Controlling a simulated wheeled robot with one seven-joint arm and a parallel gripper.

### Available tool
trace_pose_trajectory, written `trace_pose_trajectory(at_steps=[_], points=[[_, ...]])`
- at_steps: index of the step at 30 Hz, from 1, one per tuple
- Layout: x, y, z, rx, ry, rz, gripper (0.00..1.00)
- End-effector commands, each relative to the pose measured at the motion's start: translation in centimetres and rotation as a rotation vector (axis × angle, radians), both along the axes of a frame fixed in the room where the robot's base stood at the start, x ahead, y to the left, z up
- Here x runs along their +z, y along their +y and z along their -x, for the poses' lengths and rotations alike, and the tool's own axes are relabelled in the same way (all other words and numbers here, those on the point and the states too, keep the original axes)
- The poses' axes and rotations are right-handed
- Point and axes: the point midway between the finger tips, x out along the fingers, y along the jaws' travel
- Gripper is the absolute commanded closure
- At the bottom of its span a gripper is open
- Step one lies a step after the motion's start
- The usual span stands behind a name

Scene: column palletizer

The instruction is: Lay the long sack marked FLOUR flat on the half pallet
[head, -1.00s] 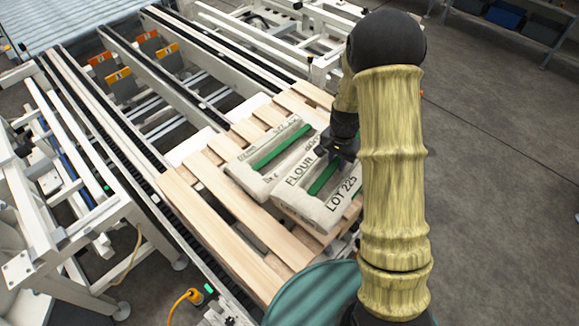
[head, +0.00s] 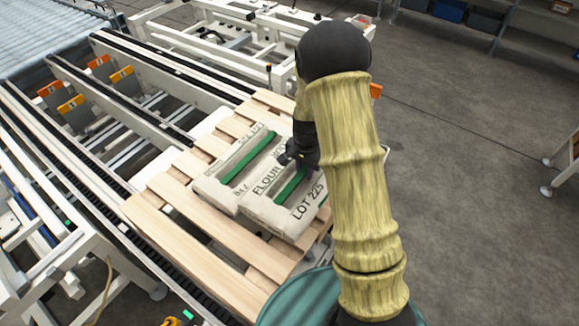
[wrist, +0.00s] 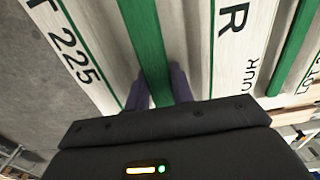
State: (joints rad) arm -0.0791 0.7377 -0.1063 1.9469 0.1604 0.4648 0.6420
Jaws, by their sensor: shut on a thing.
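The long pale sack marked FLOUR and LOT 225 (head: 302,208) lies level at the right side of the wooden pallet (head: 185,250). A green band runs along its top. My gripper (head: 296,163) is over the middle of the sack. In the wrist view its two fingers (wrist: 162,88) are closed on the green band of the sack (wrist: 95,40), with lettering on either side. The sack's underside is hidden, so I cannot tell whether it touches the slats.
A similar pale sack with a green band (head: 210,188) lies on the pallet just left of the FLOUR sack. Bare slats show at the pallet's left and far end. Conveyor rails (head: 120,105) run along the left. Grey floor on the right is mostly clear.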

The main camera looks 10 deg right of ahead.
Motion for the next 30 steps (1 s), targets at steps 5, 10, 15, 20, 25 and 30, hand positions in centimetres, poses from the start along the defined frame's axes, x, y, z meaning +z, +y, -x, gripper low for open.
trace_pose_trajectory(at_steps=[5,10,15,20,25,30], points=[[-2.6,0.0,-0.1,-0.001,-0.001,0.0,1.0],[-4.0,0.0,-0.2,-0.001,-0.004,0.0,1.0],[-4.2,0.0,-0.2,0.0,-0.006,0.0,1.0],[-4.2,0.0,-0.2,0.0,-0.006,0.0,1.0],[-5.2,0.0,-0.1,0.0,-0.003,0.0,1.0],[-7.1,0.0,-0.1,0.0,-0.003,0.0,1.0]])
